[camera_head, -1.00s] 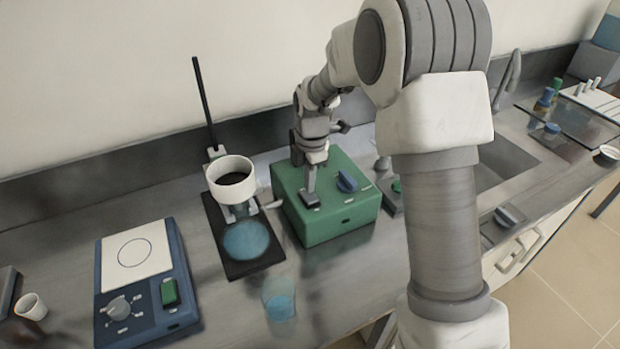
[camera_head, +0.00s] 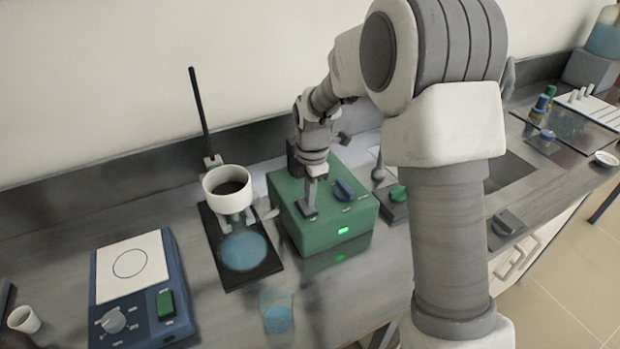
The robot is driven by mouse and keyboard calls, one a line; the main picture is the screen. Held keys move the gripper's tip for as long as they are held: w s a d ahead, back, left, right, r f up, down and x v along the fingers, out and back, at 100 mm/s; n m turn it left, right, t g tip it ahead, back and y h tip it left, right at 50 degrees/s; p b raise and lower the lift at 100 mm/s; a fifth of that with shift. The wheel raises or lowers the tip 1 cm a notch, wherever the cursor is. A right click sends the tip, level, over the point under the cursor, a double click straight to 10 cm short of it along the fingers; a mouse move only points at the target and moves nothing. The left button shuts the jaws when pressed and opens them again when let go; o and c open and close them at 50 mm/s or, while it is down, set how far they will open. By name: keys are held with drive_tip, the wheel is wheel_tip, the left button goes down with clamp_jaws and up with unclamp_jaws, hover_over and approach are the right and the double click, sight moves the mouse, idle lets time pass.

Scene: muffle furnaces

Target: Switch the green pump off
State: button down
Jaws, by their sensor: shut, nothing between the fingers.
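The green pump (camera_head: 335,233) is a green box standing on the bench near the middle of the head view. A small light on its front glows bright green. My gripper (camera_head: 310,207) is shut and points down at the pump's top, left of the knob. Its fingertips are at the top's front left part and seem to touch it or hover just above. They hide whatever switch lies under them.
Left of the pump, a stand with a dark rod holds a white funnel (camera_head: 228,186) above a blue disc (camera_head: 243,251). A glass beaker (camera_head: 276,311) with blue liquid stands in front. A blue hotplate (camera_head: 179,300) is at far left. A sink (camera_head: 510,180) lies to the right.

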sight(312, 208)
wheel_tip(312, 208, up, 17)
drive_tip(key=s, duration=0.1)
drive_tip(key=shift+d+p, duration=0.25)
drive_tip(key=shift+p, duration=0.2)
drive_tip(key=shift+s, duration=0.1)
drive_tip(key=shift+w+a+f+t, duration=0.15)
drive_tip(key=shift+f, duration=0.65)
drive_tip(key=shift+w+a+f+t, duration=0.15)
drive_tip(key=shift+f, duration=0.6)
drive_tip(key=f, duration=0.4)
drive_tip(key=w+f, duration=0.1)
drive_tip(key=f, duration=0.9)
drive_tip(key=shift+w+a+b, duration=0.35)
drive_tip(key=shift+w+b, duration=0.05)
drive_tip(key=shift+r, duration=0.1)
